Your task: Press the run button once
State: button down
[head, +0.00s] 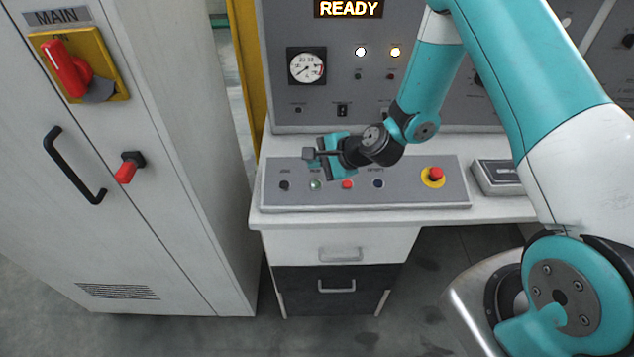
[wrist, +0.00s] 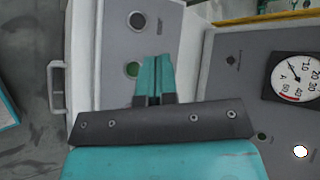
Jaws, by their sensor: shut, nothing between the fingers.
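The green button (head: 316,184), which I take as the run button, sits on the grey sloped control panel (head: 408,190), between a black button (head: 284,185) and a red button (head: 347,184). Its label is too small to read surely. My gripper (head: 328,176) is shut and empty, over the panel just right of the green button. In the wrist view the closed teal fingertips (wrist: 156,60) lie beside the green button (wrist: 132,70), with the black button (wrist: 137,20) beyond. I cannot tell the height of the fingertips above the panel; no contact with the button shows.
A dark blue button (head: 378,183) and a red emergency stop (head: 433,175) are farther right on the panel. The upright panel behind has a gauge (head: 306,67) and a lit READY display (head: 348,9). A grey cabinet (head: 170,190) stands at left.

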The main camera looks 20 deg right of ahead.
aim_at(316, 184)
jog(key=shift+f, duration=0.1)
jog(key=f+b, duration=0.2)
jog(key=w+f+b, duration=0.1)
jog(key=f+b, duration=0.1)
jog(key=f, duration=0.1)
jog(key=w+f+b, duration=0.1)
jog(key=f+b, duration=0.1)
jog(key=f, duration=0.1)
jog(key=shift+w+d+f+b, duration=0.15)
jog(key=shift+d+b, duration=0.15)
jog(key=shift+d, duration=0.05)
dwell(1.9)
jog(key=shift+w+f+b, duration=0.15)
jog(key=shift+f+b, duration=0.15)
jog(key=shift+f, duration=0.1)
